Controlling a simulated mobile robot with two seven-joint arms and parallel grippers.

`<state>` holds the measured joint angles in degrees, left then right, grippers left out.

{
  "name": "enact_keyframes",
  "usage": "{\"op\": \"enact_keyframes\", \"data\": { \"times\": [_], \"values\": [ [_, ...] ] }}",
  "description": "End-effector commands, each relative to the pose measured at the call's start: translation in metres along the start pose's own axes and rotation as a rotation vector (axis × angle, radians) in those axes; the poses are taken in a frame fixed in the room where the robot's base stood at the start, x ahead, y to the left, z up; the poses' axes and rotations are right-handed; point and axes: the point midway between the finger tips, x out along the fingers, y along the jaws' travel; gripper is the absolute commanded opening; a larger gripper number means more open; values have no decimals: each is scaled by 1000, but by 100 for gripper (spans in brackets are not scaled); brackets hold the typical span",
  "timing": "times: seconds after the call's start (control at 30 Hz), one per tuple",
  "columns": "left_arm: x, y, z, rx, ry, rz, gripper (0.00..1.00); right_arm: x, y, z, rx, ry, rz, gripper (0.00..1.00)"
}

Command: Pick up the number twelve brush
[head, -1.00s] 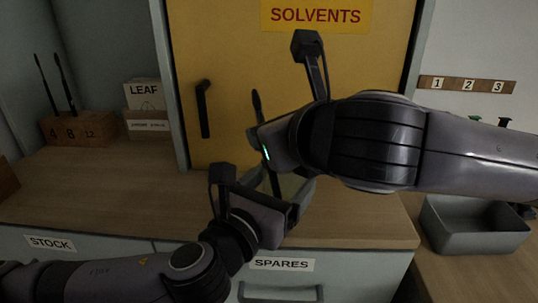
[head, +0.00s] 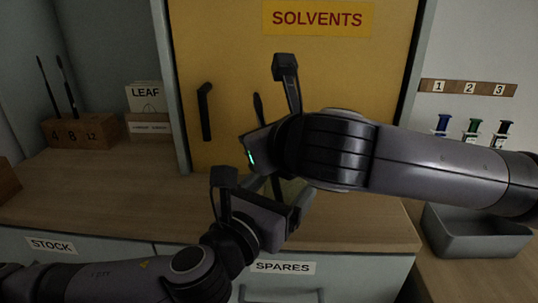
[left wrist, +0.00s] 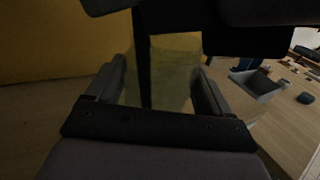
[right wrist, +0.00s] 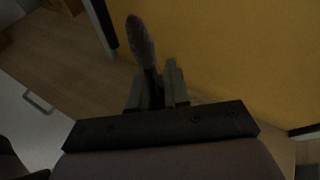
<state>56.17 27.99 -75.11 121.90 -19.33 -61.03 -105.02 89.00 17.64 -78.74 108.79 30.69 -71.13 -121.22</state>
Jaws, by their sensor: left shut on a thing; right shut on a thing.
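A dark brush (right wrist: 140,42) with a thick bristle head stands up between the fingers of my right gripper (right wrist: 158,88), which is shut on its handle. In the head view the brush tip (head: 259,105) rises behind my right gripper (head: 256,172). My left gripper (head: 287,197) is shut on a pale yellowish, translucent thing (left wrist: 175,72), perhaps a jar. A dark upright strip, likely the brush handle (left wrist: 144,75), crosses it; I cannot tell whether inside or in front. The wooden block (head: 85,133) marked 4, 8, 12 has two brushes at 4 and 8; none shows at 12.
A yellow SOLVENTS cabinet door (head: 230,65) stands close behind the grippers. A LEAF box (head: 146,98) is at the back left. A grey bin (head: 475,238) and several coloured-topped items (head: 472,130) are at the right.

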Motion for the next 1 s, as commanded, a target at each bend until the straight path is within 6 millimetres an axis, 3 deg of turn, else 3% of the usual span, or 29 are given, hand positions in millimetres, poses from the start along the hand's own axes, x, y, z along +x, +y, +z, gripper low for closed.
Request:
{"op": "enact_keyframes", "data": {
  "times": [0.27, 0.7, 1.0],
  "values": [
    [0, 0, -1, 0, 3, 1, 42, -6, -3, 16, 1, -5, -2, 0],
    [0, 0, -1, 0, 3, 1, 42, -49, -22, 118, 1, -5, -2, 0],
    [0, 0, -1, 0, 3, 1, 42, -66, -30, 159, 0, -1, -1, 0]
  ]
}}
